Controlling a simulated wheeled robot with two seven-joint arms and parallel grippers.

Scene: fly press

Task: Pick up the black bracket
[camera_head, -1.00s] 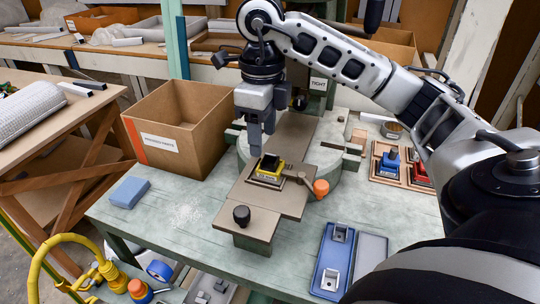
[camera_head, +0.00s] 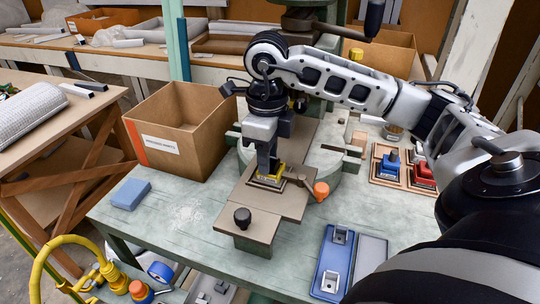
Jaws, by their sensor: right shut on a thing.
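The black bracket (camera_head: 273,165) sits at the yellow fixture (camera_head: 281,173) on the press's brown plate. It is mostly hidden behind my fingers. My right gripper (camera_head: 267,168) points down at the fixture and is shut on the black bracket. No clear gap shows between the bracket and the fixture. My left gripper is not in view.
A cardboard box (camera_head: 165,146) labelled for pressed parts stands open to the left. A blue block (camera_head: 131,193) lies on the green table. An orange knob (camera_head: 321,189) is just right of the fixture. A blue tray (camera_head: 326,283) holds metal brackets at the front right.

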